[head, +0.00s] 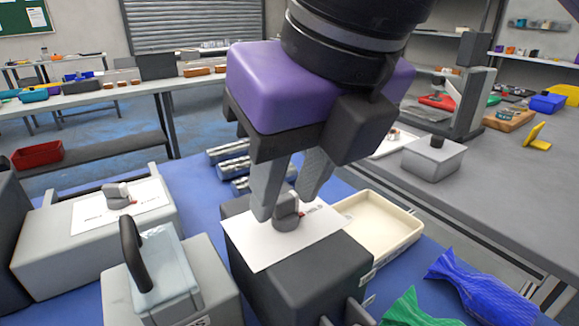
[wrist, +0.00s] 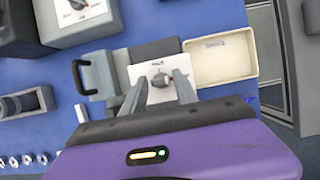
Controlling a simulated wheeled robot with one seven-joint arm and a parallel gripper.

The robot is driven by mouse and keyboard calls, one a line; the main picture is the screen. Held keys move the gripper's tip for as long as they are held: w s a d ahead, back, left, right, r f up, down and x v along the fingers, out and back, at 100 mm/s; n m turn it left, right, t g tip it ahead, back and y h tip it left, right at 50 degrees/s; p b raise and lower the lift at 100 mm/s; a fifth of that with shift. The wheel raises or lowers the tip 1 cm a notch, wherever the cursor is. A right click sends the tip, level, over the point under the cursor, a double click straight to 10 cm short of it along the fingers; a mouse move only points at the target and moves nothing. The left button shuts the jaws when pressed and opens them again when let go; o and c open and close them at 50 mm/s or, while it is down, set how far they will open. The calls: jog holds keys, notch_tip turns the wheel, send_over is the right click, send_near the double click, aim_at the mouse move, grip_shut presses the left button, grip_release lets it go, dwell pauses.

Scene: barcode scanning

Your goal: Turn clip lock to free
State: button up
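A grey knob (head: 287,212) with a red pointer mark stands on a white labelled plate (head: 262,247) on top of a dark box (head: 300,285). The knob (wrist: 160,80) also shows in the wrist view, with small printing beside it that I cannot read clearly. My gripper (head: 284,206), with its purple body, points down over the plate. Its two grey fingers are apart, one on each side of the knob. In the wrist view a gap shows between the knob and each finger of my gripper (wrist: 160,84). The left finger partly covers the knob in the head view.
A similar knob (head: 117,195) sits on a grey box at left. A lidded box with a black handle (head: 132,255) stands close beside the dark box. A cream tray (head: 378,222) lies to the right, with blue (head: 485,285) and green wrapped items in front. Metal cylinders (head: 235,165) lie behind.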

grip_shut()
jog(key=shift+n, duration=0.3)
jog(key=n+g+y, duration=0.1)
jog(key=n, duration=0.1)
jog(key=shift+w+d+n, duration=0.1)
jog(key=shift+d+n, duration=0.05)
jog(key=shift+n, duration=0.25)
jog(key=n+g+p, duration=0.1)
jog(key=n, duration=0.2)
jog(key=shift+r+n+y, duration=0.15)
jog(key=shift+n+y, duration=0.15)
jog(key=shift+y, duration=0.1)
jog(key=n+g+p, duration=0.1)
jog(key=n, duration=0.1)
jog(key=n+g+p, duration=0.1)
jog(key=n, duration=0.2)
jog(key=shift+w+n+p, duration=0.2)
jog(key=shift+n+p, duration=0.1)
jog(key=shift+p, duration=0.1)
jog(key=n+g+p, duration=0.1)
jog(key=n, duration=0.1)
jog(key=n+g+p, duration=0.1)
jog(key=n, duration=0.2)
jog(key=shift+w+h, duration=0.15)
jog(key=shift+h, duration=0.15)
jog(key=shift+n+p, duration=0.3)
